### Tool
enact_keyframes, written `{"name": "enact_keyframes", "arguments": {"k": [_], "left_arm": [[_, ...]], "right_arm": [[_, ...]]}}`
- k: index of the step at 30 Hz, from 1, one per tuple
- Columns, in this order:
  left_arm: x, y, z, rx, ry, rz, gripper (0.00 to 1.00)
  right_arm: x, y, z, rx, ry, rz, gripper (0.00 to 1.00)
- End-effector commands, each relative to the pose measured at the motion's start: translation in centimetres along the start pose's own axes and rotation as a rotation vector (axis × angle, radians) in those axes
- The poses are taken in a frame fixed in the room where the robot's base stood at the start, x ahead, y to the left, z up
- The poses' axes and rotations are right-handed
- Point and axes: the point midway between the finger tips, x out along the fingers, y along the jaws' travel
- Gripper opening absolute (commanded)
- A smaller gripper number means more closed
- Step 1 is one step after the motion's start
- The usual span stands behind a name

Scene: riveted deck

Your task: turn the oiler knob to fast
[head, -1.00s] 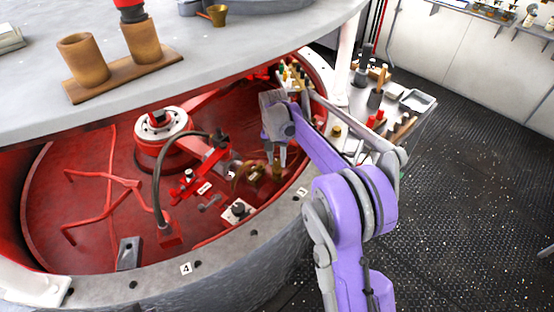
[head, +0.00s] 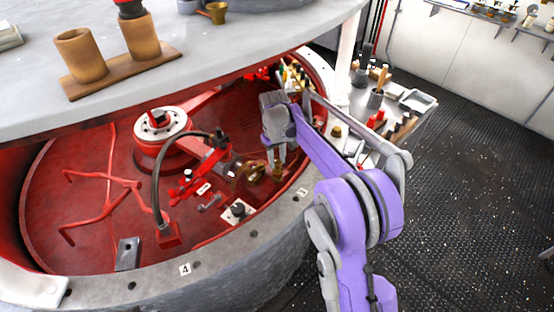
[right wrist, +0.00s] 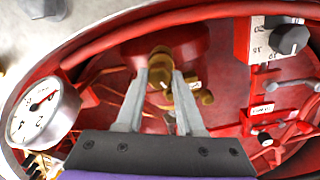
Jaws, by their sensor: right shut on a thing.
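The oiler is a brass fitting (head: 277,172) inside the red pit, near its right rim. In the right wrist view its brass knob (right wrist: 160,58) sits between my right fingertips, with more of the brass body (right wrist: 186,97) below and to the right. My right gripper (head: 276,161) reaches down onto it from above and is shut on the knob; it also shows in the right wrist view (right wrist: 161,74). The fingers partly hide the fitting, and I cannot read its small label or the knob's setting. My left gripper is not in view.
A black dial knob on a white plate (head: 238,210) is near the rim; it shows at upper right in the wrist view (right wrist: 291,39). A round gauge (right wrist: 42,112) is on the left there. The grey rim (head: 225,247) borders the pit, and a tool table (head: 358,104) stands beyond.

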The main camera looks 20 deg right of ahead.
Motion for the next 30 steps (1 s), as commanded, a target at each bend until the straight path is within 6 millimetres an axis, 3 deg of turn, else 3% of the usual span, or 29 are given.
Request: {"name": "enact_keyframes", "arguments": {"k": [9, 24, 25, 29, 30], "left_arm": [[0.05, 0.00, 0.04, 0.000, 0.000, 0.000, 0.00], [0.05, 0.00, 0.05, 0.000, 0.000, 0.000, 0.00], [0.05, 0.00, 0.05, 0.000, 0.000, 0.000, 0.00], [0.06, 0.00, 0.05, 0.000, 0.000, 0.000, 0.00], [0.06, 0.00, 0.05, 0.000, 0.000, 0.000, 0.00]], "right_arm": [[-0.06, 0.05, -0.01, -0.101, 0.006, 0.001, 0.00], [-0.07, 0.05, -0.01, -0.115, 0.006, 0.001, 0.00], [-0.07, 0.05, -0.01, -0.115, 0.006, 0.001, 0.42], [-0.05, 0.04, 0.00, -0.115, 0.006, 0.001, 0.66], [-0.05, 0.03, 0.00, -0.115, 0.006, 0.001, 0.67]]}}
